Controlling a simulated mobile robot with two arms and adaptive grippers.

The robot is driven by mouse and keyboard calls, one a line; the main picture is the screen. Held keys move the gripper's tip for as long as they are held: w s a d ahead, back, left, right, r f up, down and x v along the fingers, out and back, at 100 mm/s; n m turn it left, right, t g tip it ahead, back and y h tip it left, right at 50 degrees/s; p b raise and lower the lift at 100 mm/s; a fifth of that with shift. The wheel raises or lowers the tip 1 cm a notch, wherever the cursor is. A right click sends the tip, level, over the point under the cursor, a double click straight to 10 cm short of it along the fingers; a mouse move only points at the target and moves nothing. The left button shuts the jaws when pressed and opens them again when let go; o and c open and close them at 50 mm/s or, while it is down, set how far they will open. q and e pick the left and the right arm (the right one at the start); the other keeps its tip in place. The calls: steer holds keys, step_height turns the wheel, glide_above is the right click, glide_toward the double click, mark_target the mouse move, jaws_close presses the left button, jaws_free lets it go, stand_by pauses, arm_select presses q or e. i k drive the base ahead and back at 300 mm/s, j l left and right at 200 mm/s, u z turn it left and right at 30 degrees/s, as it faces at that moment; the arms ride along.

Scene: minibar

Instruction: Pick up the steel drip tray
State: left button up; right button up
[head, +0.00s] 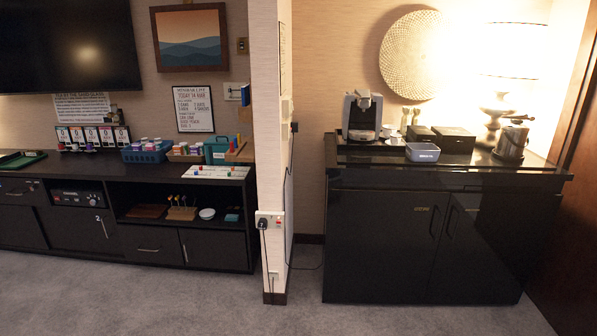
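A coffee machine (362,112) stands at the back left of the black cabinet top (475,170) on the right. A small flat grey part (361,135) shows low at its front, under the spout. It may be the steel drip tray, but it is too small to tell for sure. A grey box with rounded corners (422,153) sits in front and to the right of the machine. Neither of my grippers is in view.
White cups (389,131), dark boxes (453,140), a dark steel jug-like vessel (511,140) and a lit lamp (497,105) share the cabinet top. A wall end (270,150) separates it from a long dark sideboard (105,180). The carpet in front is clear.

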mark_target(363, 137)
steer(key=i, duration=1.85)
steer(key=i+z, duration=0.15)
steer(key=i, duration=0.35)
steer(key=i+j+z, duration=0.2)
steer(key=i, duration=0.3)
steer(key=i+j+z, duration=0.15)
steer(key=i, duration=0.3)
